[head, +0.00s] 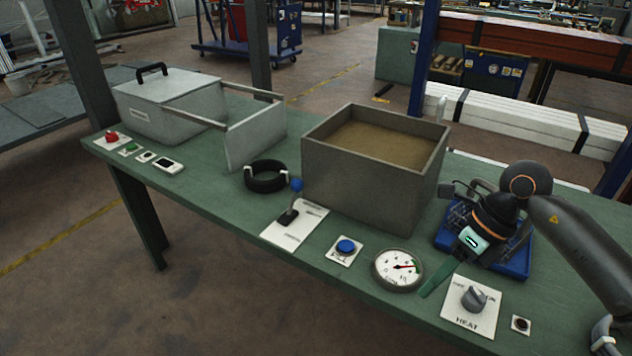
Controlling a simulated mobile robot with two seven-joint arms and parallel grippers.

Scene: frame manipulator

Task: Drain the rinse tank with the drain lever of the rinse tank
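The open grey tank (345,185), which I take as the rinse tank, stands on the green bench and holds murky brown liquid (380,144). In front of its left corner is a lever (292,203) with a blue ball knob, standing up from a white plate (306,222); I take it as the drain lever. The plate's lettering is too small to read. My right gripper (432,287) is right of the gauge, pointing down-left, well apart from the lever. It shows edge-on, so its opening cannot be told. My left gripper is not in view.
A blue push button (346,247), a round gauge (398,268) and a HEAT knob (474,299) line the front edge. A black ring (266,177) lies left of the lever. A lidded grey box (170,105) stands at left. A blue tray (515,262) is under my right wrist.

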